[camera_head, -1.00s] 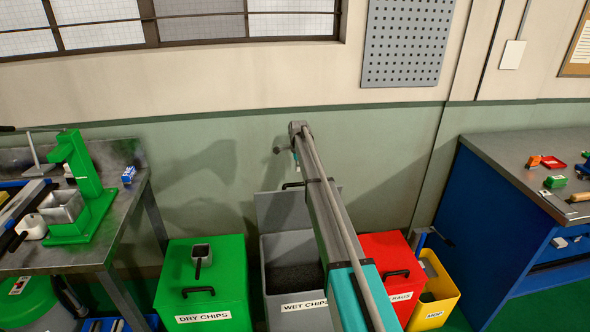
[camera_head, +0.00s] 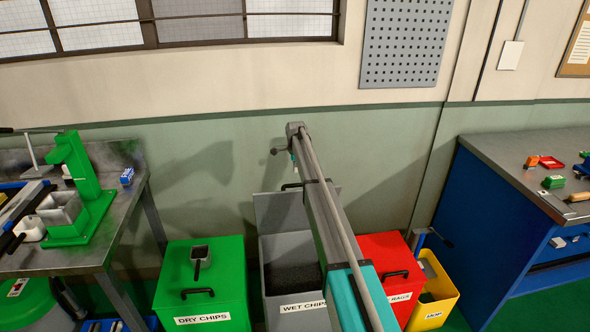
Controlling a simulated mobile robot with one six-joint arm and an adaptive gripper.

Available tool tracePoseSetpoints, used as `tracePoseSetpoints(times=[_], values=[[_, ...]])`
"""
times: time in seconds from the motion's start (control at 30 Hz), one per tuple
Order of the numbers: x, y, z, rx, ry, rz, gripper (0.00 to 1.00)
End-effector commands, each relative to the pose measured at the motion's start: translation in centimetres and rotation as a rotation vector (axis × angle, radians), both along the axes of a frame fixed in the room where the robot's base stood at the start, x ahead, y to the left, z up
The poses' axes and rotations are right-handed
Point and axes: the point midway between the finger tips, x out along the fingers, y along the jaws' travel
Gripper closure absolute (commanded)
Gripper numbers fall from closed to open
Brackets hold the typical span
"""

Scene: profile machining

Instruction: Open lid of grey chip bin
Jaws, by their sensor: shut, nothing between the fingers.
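The grey chip bin (camera_head: 268,306), labelled WET CHIPS, stands between the green and red bins. Its lid (camera_head: 272,213) is raised upright at the back, with a dark handle (camera_head: 291,186) at its upper edge. Dark chips (camera_head: 290,279) show inside the open bin. My arm crosses in front and hides the right part of bin and lid. My gripper (camera_head: 276,151) shows small at the far end of the arm, above the raised lid and apart from its handle. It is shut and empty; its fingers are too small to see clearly.
A green DRY CHIPS bin (camera_head: 225,286) with a scoop (camera_head: 200,258) on its lid stands left. A red RAGS bin (camera_head: 384,248) and a yellow MOP bin (camera_head: 440,290) stand right. Workbenches (camera_head: 120,215) (camera_head: 490,150) flank the bins. The wall behind is close.

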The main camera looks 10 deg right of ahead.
Motion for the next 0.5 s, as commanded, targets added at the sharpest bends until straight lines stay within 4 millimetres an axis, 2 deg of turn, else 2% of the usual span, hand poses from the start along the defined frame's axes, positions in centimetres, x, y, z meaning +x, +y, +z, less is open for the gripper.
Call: tracePoseSetpoints(times=[0.27,0.5], values=[[-0.01,0.08,0.10,0.000,0.000,0.001,1.00],[-0.03,0.12,0.96,0.000,0.000,0.001,1.00]])
